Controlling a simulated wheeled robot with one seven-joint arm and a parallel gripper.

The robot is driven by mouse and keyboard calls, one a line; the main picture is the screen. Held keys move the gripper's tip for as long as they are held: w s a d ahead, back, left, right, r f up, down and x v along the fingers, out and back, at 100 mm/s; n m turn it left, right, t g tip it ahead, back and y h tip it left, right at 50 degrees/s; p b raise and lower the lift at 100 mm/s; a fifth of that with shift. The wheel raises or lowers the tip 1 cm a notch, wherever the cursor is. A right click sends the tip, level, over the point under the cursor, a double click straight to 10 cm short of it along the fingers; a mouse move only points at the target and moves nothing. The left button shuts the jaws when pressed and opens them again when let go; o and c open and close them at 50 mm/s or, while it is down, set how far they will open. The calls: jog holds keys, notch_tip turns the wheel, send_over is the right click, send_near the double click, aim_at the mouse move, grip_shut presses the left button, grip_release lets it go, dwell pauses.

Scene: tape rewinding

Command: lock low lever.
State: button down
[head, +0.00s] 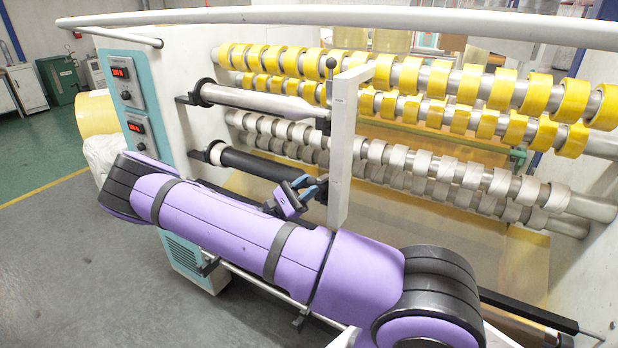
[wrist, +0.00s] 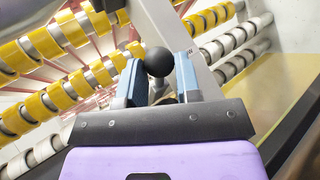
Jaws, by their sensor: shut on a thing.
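The low lever's black ball knob (wrist: 159,62) shows in the wrist view between the two blue fingers of my gripper (wrist: 159,78). The gripper is shut on the low lever, with the knob at the fingertips. In the head view my gripper (head: 314,187) is beside the lower part of the white upright post (head: 342,140), at the right end of the lower black roller (head: 255,164). There the fingers mostly hide the low lever, and its exact angle cannot be told. The upper lever (head: 331,68) stands upright with its black knob on top.
Bars with yellow tape rolls (head: 440,78) and bars with pale cores (head: 420,165) lie behind and right of the post. The upper grey roller (head: 260,101) is above my gripper. A white rail (head: 400,18) crosses the top. Open floor (head: 60,250) lies at left.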

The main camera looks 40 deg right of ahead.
jog(key=shift+f, duration=1.3)
jog(key=c, duration=1.1)
grip_release()
jog(key=v, duration=1.1)
jog(key=shift+s, duration=0.15)
